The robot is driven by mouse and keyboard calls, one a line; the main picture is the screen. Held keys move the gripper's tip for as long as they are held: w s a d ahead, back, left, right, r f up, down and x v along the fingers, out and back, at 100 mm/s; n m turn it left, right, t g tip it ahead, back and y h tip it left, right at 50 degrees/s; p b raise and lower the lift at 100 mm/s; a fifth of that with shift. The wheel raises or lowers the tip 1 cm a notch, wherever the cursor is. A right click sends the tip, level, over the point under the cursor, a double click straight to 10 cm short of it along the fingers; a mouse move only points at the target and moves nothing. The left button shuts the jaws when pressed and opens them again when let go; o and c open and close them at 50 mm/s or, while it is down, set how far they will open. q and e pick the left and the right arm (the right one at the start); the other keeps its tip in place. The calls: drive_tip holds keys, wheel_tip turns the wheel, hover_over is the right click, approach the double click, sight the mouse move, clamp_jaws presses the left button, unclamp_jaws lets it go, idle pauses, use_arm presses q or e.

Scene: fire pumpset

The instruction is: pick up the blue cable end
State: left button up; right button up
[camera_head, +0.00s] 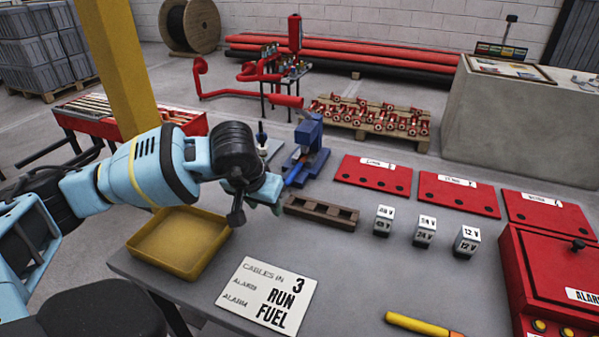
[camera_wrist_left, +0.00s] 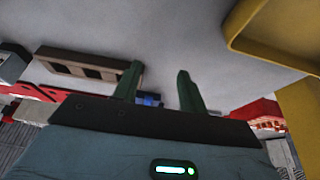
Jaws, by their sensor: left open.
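My left gripper (camera_head: 257,207) is open and empty, above the grey table between the yellow tray and a slotted wooden block. Its two green fingers also show apart in the left wrist view (camera_wrist_left: 157,82). I cannot pick out a blue cable end with certainty. A blue bench tool (camera_head: 308,138) stands on the table beyond the gripper, with a slim blue piece (camera_head: 295,174) at its front left; I cannot tell if that piece is a cable end. A small blue patch (camera_wrist_left: 150,100) shows between the fingers in the left wrist view. My right gripper is out of view.
The yellow tray (camera_head: 178,243) looks empty. The wooden block (camera_head: 320,211) lies right of the gripper. A printed card (camera_head: 268,297), voltage blocks (camera_head: 424,231), red plates (camera_head: 373,174), a red box (camera_head: 550,270) and a yellow-handled tool (camera_head: 415,324) are on the table. Its middle front is clear.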

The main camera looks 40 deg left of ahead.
sight(289, 178)
use_arm(q)
drive_tip(key=shift+w+a+p, duration=0.1)
drive_tip(key=shift+w+a, duration=0.15)
drive_tip(key=shift+w, duration=0.9)
drive_tip(key=shift+w+a+p, duration=0.1)
drive_tip(key=shift+w+a, duration=0.15)
drive_tip(key=shift+w, duration=0.95)
drive_tip(key=shift+w+a+p, duration=0.1)
drive_tip(key=shift+w+a, duration=0.15)
drive_tip(key=shift+w, duration=0.9)
drive_tip(key=w, duration=0.2)
drive_tip(key=w+a, duration=0.1)
drive_tip(key=w, duration=0.1)
drive_tip(key=shift+w, duration=0.25)
drive_tip(key=shift+w+a+f, duration=0.15)
drive_tip(key=shift+w+f, duration=0.1)
drive_tip(key=shift+f, duration=0.3)
clamp_jaws()
